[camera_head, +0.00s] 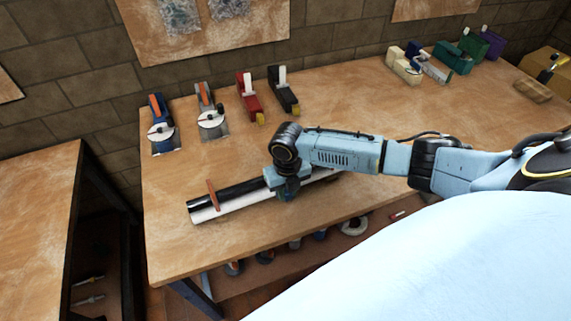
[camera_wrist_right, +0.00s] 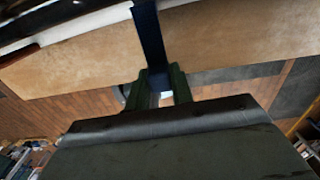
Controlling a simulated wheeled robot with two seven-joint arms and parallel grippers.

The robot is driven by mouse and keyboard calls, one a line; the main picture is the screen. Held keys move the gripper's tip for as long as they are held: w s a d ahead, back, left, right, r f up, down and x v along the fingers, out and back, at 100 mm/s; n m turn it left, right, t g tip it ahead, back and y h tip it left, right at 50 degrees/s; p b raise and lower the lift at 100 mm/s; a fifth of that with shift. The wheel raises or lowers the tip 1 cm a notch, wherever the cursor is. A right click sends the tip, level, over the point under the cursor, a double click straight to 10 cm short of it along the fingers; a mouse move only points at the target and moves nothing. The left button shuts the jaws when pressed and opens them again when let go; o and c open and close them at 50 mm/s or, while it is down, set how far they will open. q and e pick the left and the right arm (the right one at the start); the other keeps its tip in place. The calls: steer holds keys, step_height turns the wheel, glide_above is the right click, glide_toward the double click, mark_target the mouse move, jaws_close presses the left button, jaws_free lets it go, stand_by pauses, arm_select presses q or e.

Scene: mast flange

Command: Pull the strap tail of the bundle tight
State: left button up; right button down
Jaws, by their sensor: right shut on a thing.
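The bundle (camera_head: 235,203) lies on the wooden table, a black pipe beside a white pipe. A brown-orange strap or clip (camera_head: 212,194) crosses it near its left end. My right gripper (camera_head: 287,190) is at the front side of the bundle, near its middle, and hides part of it. In the right wrist view, the dark blue strap tail (camera_wrist_right: 149,35) runs from the top edge down between the green fingertips of my right gripper (camera_wrist_right: 160,88), which are shut on it. The bundle's pipes show in that view's upper left corner (camera_wrist_right: 60,22). My left gripper is not in view.
On the table (camera_head: 172,235) behind the bundle stand several tools, among them a blue one (camera_head: 158,112), a red one (camera_head: 247,95) and a black one (camera_head: 283,90). More coloured tools stand at the back right. The table's front left is clear. Rolls lie on a shelf below.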

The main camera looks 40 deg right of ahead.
steer(key=c, duration=1.2)
jaws_free()
step_height(320, 180, up, 13)
steer(key=shift+r, duration=0.2)
